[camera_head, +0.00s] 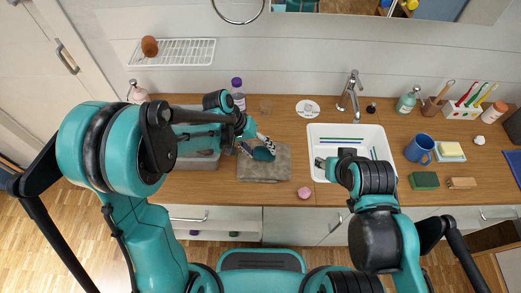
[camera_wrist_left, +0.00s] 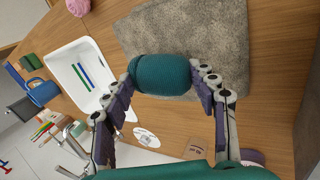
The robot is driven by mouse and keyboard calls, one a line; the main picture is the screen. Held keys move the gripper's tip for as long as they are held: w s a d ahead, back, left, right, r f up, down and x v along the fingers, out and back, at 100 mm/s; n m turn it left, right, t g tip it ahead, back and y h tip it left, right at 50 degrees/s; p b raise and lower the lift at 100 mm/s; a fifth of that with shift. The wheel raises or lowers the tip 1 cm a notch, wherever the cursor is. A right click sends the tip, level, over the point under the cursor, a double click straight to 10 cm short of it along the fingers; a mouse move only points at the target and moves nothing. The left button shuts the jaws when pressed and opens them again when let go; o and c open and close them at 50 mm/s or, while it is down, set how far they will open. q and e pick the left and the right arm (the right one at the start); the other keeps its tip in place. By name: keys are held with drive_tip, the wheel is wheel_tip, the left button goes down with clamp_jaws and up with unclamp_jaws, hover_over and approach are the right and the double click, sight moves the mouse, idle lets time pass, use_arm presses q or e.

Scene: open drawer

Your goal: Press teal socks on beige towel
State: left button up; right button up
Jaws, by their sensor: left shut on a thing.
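The teal socks (camera_head: 263,154) are a rolled, ribbed bundle, also large in the left wrist view (camera_wrist_left: 162,74). My left gripper (camera_head: 254,145) is shut on them, with one finger on each end of the roll in the left wrist view (camera_wrist_left: 163,84). The beige towel (camera_head: 275,171) looks greyish and lies folded flat on the wooden counter; it also shows in the left wrist view (camera_wrist_left: 200,35). The socks are over the towel; I cannot tell whether they touch it. My right gripper (camera_head: 323,163) is over the white sink's left part; its jaws are too small to read.
A grey tray (camera_head: 200,162) stands left of the towel, partly behind my left arm. The white sink (camera_head: 318,136) holds blue and green sticks. A pink round thing (camera_head: 304,193) lies right of the towel. A purple-capped bottle (camera_head: 238,92) stands behind. A drawer (camera_head: 215,228) below is open.

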sight(261, 150)
use_arm(q)
drive_tip(key=shift+r+p, duration=2.2)
drive_tip(key=shift+r, duration=1.2)
